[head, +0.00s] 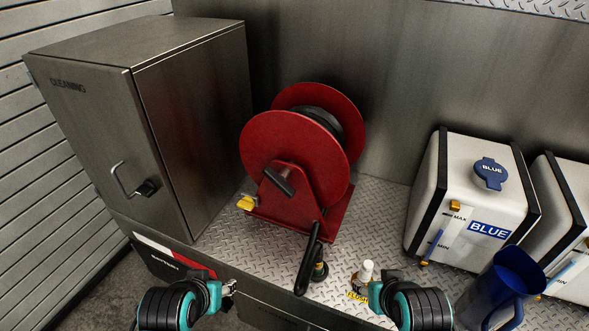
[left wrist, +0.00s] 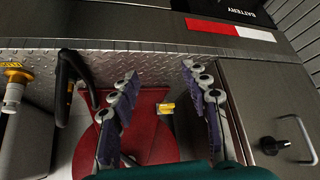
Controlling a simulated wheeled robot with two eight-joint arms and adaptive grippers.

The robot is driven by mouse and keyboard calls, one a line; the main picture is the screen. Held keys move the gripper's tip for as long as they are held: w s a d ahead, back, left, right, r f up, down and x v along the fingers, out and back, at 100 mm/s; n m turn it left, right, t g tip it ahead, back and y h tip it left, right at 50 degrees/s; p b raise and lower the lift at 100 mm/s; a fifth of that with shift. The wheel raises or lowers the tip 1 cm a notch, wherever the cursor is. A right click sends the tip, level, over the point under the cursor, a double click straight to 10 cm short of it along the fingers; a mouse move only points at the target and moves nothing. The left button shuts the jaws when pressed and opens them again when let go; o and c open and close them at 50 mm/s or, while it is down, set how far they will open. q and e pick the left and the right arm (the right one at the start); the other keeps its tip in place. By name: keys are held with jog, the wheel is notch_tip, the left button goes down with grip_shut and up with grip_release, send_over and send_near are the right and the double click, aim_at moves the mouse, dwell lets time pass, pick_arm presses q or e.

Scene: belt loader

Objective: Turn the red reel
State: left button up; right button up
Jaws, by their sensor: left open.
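The red reel (head: 285,150) stands upright on its red stand (head: 325,215) on the diamond-plate deck, with dark hose wound between its two discs. A black handle-like part (head: 280,182) sits at the hub of the near disc. A yellow knob (head: 246,202) is low at the stand's left side. My left gripper (head: 230,288) is below and left of the reel, apart from it. In the left wrist view its open, empty fingers (left wrist: 160,88) frame the reel's red base (left wrist: 148,140) and the yellow knob (left wrist: 166,108). My right gripper (head: 362,288) is at the deck's front edge; its jaw state is unclear.
A grey cabinet (head: 110,95) with a handle stands left of the reel. A black hose nozzle (head: 308,262) hangs in front of the reel. A white tank marked BLUE (head: 470,205) and a blue jug (head: 502,290) are at right. Bare deck lies between reel and tank.

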pick_arm(q)
jog(key=w+d+r+h+p, duration=0.1)
jog(key=w+d+r+h, duration=0.1)
jog(key=w, duration=0.1)
jog(key=w+d+r+h+p, duration=0.1)
jog(key=w+d+h+p, duration=0.1)
jog(key=w+d, duration=0.1)
jog(key=w+d+r+n+t+h+p, duration=0.1)
jog(key=w+d+r+p, duration=0.1)
jog(key=w, duration=0.3)
jog(key=shift+d+r+h, duration=0.3)
jog(key=shift+r+h, duration=0.05)
jog(key=shift+h, duration=0.05)
jog(key=shift+c, duration=0.2)
jog(key=n+t+h+p, duration=0.1)
jog(key=t+h+p, duration=0.2)
jog(key=h+p, duration=0.1)
send_near(276, 185)
jog(key=w+d+f, duration=0.2)
jog(key=x, duration=0.2)
jog(key=b+x, duration=0.1)
jog(key=x, duration=0.2)
jog(key=r+x, duration=0.1)
jog(key=x, duration=0.2)
jog(key=shift+w+r, duration=0.15)
grip_shut()
